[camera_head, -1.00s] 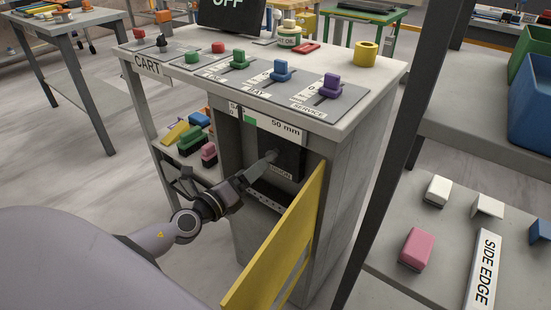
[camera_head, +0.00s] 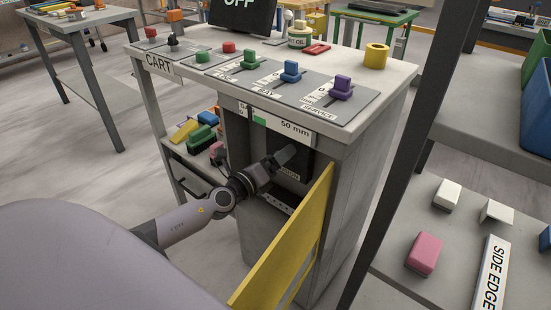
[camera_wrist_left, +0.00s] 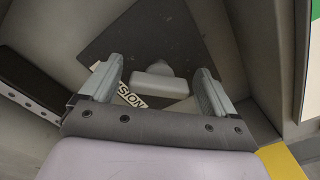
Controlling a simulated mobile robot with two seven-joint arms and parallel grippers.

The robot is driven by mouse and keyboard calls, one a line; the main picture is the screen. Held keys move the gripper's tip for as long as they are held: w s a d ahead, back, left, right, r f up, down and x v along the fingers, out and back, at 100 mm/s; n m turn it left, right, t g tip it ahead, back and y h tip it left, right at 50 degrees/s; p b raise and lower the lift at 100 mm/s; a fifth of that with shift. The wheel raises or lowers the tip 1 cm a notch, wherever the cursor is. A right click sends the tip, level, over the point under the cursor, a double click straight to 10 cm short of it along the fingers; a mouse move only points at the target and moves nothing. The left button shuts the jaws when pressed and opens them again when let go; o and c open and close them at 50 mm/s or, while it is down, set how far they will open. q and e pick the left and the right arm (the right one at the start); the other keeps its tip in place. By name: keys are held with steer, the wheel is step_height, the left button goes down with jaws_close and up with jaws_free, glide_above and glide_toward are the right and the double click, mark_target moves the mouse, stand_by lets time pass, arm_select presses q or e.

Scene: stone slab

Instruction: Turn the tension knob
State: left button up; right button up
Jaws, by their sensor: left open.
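The tension knob (camera_wrist_left: 158,82) is a grey knob with a wide bar, on a dark panel in the cart's open compartment. A white label (camera_wrist_left: 140,100) ending in "SION" lies beside it. My left gripper (camera_wrist_left: 158,74) is open, with one finger on each side of the knob in the left wrist view and a visible gap to each. I cannot tell how deep the fingers reach. In the head view my left gripper (camera_head: 272,164) is at the dark panel (camera_head: 297,170) and largely hides the knob. My right gripper is not in view.
A yellow door (camera_head: 290,240) stands open just right of my left arm. The cart top (camera_head: 340,55) above carries a purple knob (camera_head: 341,88), a blue knob (camera_head: 291,71) and other controls. A shelf (camera_head: 385,270) with loose blocks stands to the right.

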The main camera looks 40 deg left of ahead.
arm_select(q)
steer(key=c, duration=1)
steer(key=shift+o, duration=0.2)
steer(key=shift+f, duration=0.1)
